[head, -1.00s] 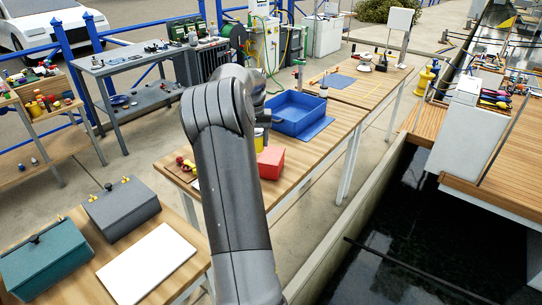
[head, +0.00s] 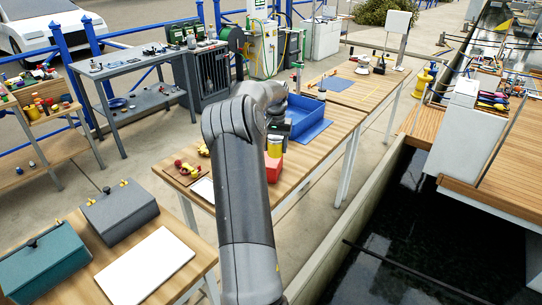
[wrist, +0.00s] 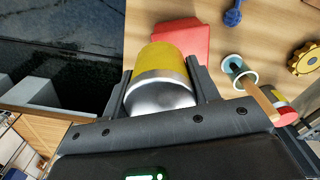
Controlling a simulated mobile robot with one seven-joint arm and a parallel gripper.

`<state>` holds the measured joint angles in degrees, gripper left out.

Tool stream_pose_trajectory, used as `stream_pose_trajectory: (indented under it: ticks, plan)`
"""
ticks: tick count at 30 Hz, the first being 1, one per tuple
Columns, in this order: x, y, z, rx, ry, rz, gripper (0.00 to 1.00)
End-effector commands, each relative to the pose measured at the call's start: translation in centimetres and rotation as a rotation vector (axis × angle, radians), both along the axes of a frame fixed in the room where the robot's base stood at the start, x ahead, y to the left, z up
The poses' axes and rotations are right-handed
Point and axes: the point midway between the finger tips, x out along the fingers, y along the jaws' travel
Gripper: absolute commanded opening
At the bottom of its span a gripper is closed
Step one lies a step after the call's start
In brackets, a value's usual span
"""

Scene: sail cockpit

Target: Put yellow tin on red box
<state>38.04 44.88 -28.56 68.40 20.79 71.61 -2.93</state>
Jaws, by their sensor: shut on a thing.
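The yellow tin (wrist: 160,62) with a silver end is between the two fingers of my gripper (wrist: 160,95) in the wrist view. My gripper is shut on it. In the head view the tin (head: 274,149) shows just below my gripper (head: 277,130), in front of the red box. The red box (wrist: 183,38) lies on the wooden table beyond the tin in the wrist view, partly covered by it. In the head view the red box (head: 274,168) is partly hidden by my arm and the tin. I cannot tell whether tin and box touch.
A blue tray (head: 304,112) stands behind the box on the same wooden table (head: 335,125). A wooden-handled tool (wrist: 258,98), a yellow knob (wrist: 305,59) and a blue piece (wrist: 233,14) lie near the box. Water lies beyond the table's edge.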

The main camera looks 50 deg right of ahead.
Motion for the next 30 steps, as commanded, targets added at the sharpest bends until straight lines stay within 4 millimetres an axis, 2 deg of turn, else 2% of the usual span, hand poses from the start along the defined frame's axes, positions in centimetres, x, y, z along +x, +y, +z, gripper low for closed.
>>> stream_pose_trajectory:
  ticks: [5, 8, 15, 26, 27, 30]
  plan:
    - [1.6, 0.2, -1.0, -0.001, 0.0, 0.001, 0.29]
    - [1.7, 0.3, -1.6, 0.0, 0.001, 0.0, 0.29]
    - [1.7, 0.3, -4.8, 0.0, 0.002, -0.001, 0.29]
    - [1.7, 0.3, -5.3, 0.0, 0.001, 0.0, 0.29]
    - [1.7, 0.3, -5.4, 0.0, 0.001, 0.0, 0.56]
    - [1.7, 0.3, -5.3, 0.0, 0.001, 0.0, 0.64]
